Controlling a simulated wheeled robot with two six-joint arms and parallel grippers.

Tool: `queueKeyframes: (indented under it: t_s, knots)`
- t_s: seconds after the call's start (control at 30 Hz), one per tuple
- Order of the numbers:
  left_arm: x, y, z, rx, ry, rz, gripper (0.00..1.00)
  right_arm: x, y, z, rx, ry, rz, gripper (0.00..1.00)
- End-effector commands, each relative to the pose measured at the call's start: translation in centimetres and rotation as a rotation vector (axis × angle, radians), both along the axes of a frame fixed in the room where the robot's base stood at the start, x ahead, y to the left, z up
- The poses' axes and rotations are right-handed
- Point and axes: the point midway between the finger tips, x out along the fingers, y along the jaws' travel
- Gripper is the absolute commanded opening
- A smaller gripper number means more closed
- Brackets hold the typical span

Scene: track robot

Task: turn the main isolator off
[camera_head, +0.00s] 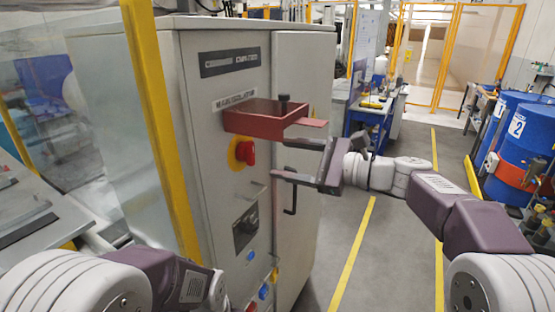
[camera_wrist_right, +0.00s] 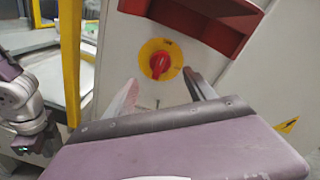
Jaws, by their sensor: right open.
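The main isolator is a red rotary handle (camera_head: 248,153) on a round yellow plate, on the front of a grey cabinet (camera_head: 200,140). In the right wrist view the red handle (camera_wrist_right: 160,66) stands nearly upright on its plate. A red box-like cover (camera_head: 262,122) juts out just above it, under a label (camera_head: 240,102). My right gripper (camera_head: 280,159) is open and empty, in front and to the right of the handle, apart from it. In the wrist view its fingertips (camera_wrist_right: 160,80) lie either side of and below the handle.
A yellow post (camera_head: 160,130) stands left. Blue drums (camera_head: 520,150) stand right; the floor between is open.

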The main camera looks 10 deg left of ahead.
Motion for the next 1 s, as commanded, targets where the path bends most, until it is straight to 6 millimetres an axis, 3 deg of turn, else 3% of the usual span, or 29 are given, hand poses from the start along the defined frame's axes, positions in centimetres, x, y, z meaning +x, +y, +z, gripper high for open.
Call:
queueKeyframes:
  t_s: [0.23,0.27,0.3,0.37,0.47,0.6,0.7,0.8,0.9,1.0]
  knots:
    - [0.0,0.0,0.4,0.0,0.0,0.0,0.0,-0.1,-0.1,0.9,0.001,-0.01,-0.004,0.64]
    - [0.0,0.0,0.6,0.0,0.0,0.0,0.0,-0.4,-0.3,1.7,0.001,-0.024,-0.006,0.64]
    - [0.0,0.0,1.0,0.0,0.0,0.0,0.0,-1.4,-0.6,1.3,-0.017,-0.001,-0.008,0.64]
    - [0.0,0.0,1.2,0.0,0.0,0.0,0.0,-2.7,-1.2,-2.5,-0.117,0.056,-0.007,0.64]
    - [0.0,0.0,1.6,0.0,0.0,0.0,0.0,-5.4,-3.3,-10.3,-0.36,0.103,-0.003,0.64]
    - [0.0,0.0,2.0,0.0,0.0,0.0,0.0,-10.4,-8.3,-20.3,-0.726,0.085,0.077,0.64]
    - [0.0,0.0,2.2,0.0,0.0,0.0,0.0,-14.8,-12.8,-26.3,-0.989,0.018,0.209,0.64]
    - [0.0,0.0,2.3,0.0,0.0,0.0,0.0,-19.1,-17.6,-30.8,-1.228,-0.102,0.412,0.64]
    - [0.0,0.0,2.2,0.0,0.0,0.0,0.0,-22.4,-21.8,-34.0,-1.408,-0.271,0.663,0.64]
    - [0.0,0.0,2.2,0.0,0.0,0.0,0.0,-23.1,-24.1,-35.3,-1.504,-0.457,0.861,0.64]
